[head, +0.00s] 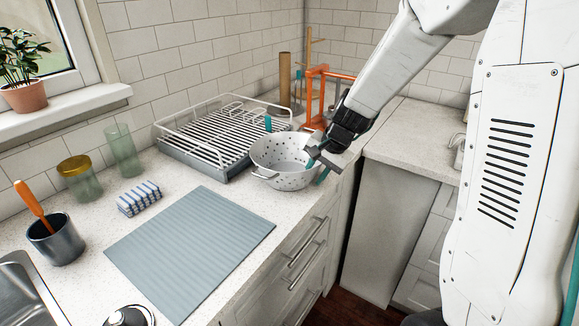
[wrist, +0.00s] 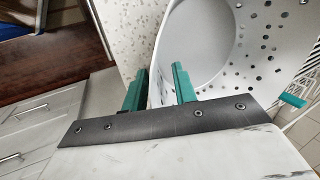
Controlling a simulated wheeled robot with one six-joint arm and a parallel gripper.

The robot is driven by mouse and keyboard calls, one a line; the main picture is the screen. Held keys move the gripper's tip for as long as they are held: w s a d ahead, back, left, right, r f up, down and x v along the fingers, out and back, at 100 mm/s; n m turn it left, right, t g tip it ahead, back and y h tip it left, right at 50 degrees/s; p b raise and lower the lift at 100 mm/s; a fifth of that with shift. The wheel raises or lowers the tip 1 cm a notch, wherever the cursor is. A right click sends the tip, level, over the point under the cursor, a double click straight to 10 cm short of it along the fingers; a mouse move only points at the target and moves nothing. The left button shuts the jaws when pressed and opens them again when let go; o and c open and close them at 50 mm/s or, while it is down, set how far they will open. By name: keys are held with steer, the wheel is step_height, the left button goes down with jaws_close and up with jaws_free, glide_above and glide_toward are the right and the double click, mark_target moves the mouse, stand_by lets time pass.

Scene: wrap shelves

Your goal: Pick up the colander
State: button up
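The white colander (head: 275,153) with small holes stands on the counter near its front edge, in front of the dish rack. It has a wire-like handle on its near left side. My gripper (head: 317,163) is at the colander's right rim, pointing down. In the wrist view the colander (wrist: 215,45) fills the upper right. My gripper's teal fingers (wrist: 160,88) stand apart, one inside the colander and one outside, with the wall between them. A gap shows between the fingers, so the gripper looks open around the wall. The lower fingertips are partly hidden.
An orange rack (head: 318,95) is behind my gripper. A blue-grey mat (head: 190,250) lies front left.

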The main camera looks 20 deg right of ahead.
steer(key=shift+f, duration=0.25)
stand_by(0.4)
steer(key=shift+c, duration=0.3)
jaws_close()
